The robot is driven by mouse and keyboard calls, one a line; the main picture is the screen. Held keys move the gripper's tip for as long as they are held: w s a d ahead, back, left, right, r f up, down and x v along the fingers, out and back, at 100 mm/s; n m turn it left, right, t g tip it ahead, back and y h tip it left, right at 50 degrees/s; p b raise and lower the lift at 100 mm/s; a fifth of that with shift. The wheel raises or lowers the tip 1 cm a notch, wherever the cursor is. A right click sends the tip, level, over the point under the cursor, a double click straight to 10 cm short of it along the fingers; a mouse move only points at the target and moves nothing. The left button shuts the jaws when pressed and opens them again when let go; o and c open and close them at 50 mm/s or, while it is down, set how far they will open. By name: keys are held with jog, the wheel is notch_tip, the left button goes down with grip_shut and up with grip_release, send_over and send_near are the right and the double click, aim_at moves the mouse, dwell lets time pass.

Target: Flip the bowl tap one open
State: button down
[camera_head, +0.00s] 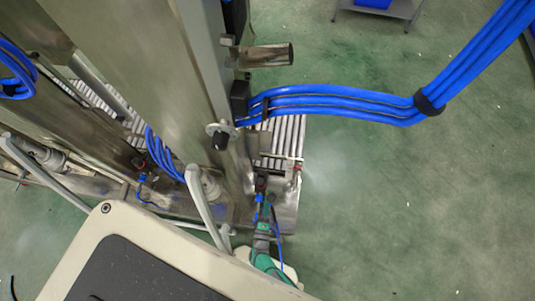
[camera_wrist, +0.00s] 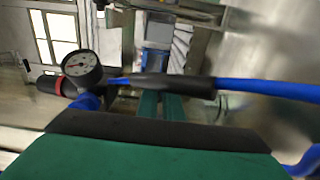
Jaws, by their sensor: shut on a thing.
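My gripper (camera_head: 262,214) is low beside the machine's corner post in the head view. Its green fingers (camera_wrist: 160,106) show in the wrist view, reaching forward behind a black sleeve. It is shut on what looks like bowl tap one, a small blue and dark fitting (camera_head: 259,196). Blue also shows beyond the fingers in the wrist view. The fingertips and the exact grip are partly hidden, and I cannot tell the tap lever's angle. A black sleeve (camera_wrist: 172,86) on a blue hose (camera_wrist: 268,89) crosses in front of the fingers.
A round dial gauge (camera_wrist: 82,67) sits at the left of the wrist view. Thick blue hoses (camera_head: 345,100) arch right from the metal machine (camera_head: 150,60). A horizontal pipe stub (camera_head: 265,55) juts out above. Green floor (camera_head: 420,220) is open at the right.

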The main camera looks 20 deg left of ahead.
jog(key=c, duration=2.2)
grip_release()
jog(key=v, duration=1)
jog(key=shift+s, duration=0.35)
jog(key=shift+d, duration=0.2)
